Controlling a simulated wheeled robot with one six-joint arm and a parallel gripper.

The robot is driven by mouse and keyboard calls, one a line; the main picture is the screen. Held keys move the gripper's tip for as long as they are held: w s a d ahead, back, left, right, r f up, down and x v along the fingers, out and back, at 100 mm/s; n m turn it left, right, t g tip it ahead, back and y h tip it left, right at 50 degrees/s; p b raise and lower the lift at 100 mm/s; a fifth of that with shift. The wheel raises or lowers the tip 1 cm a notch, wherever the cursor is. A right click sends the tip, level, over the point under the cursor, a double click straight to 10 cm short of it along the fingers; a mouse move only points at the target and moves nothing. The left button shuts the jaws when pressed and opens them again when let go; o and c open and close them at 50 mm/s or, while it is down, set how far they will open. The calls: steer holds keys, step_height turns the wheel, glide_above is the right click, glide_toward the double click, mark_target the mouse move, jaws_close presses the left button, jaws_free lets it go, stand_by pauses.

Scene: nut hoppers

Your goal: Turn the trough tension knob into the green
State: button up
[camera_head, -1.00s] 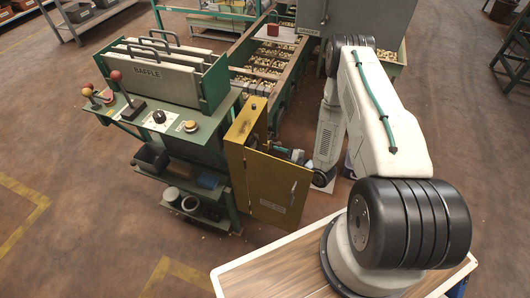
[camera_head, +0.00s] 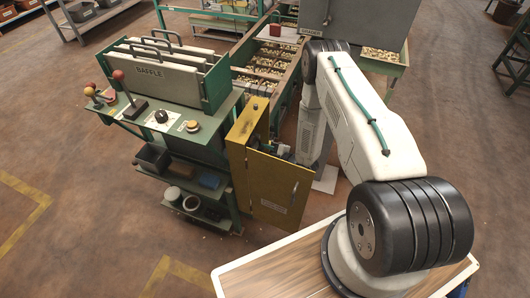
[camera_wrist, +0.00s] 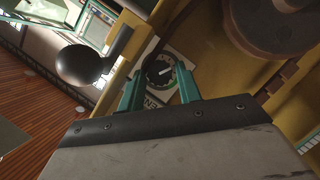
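A small black dial knob (camera_wrist: 160,72) with a white pointer mark sits on a pale plate in the wrist view. A green band shows on the dial around it; the pointer slants to the upper right, and I cannot tell exactly where it stands against the band. My gripper (camera_wrist: 157,79) has its two green fingers apart, one to each side of the knob's near edge. I cannot tell whether they touch it. Lettering on the plate is partly hidden by the fingers. In the head view, the open yellow cabinet (camera_head: 242,125) and its door (camera_head: 279,188) hide the knob and most of my gripper.
A dark ball-ended lever (camera_wrist: 85,64) stands close left of the fingers. A large round brown disc (camera_wrist: 272,22) is at upper right. In the head view, a green bench (camera_head: 205,122) carries another dial (camera_head: 160,116), a red-topped lever (camera_head: 124,88) and baffle plates (camera_head: 155,72).

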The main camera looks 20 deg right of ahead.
steer(key=c, duration=0.5)
steer(key=shift+r+m+g+y, duration=0.1)
steer(key=shift+m+g+y, duration=0.4)
steer(key=shift+m, duration=0.6)
steer(key=o, duration=1)
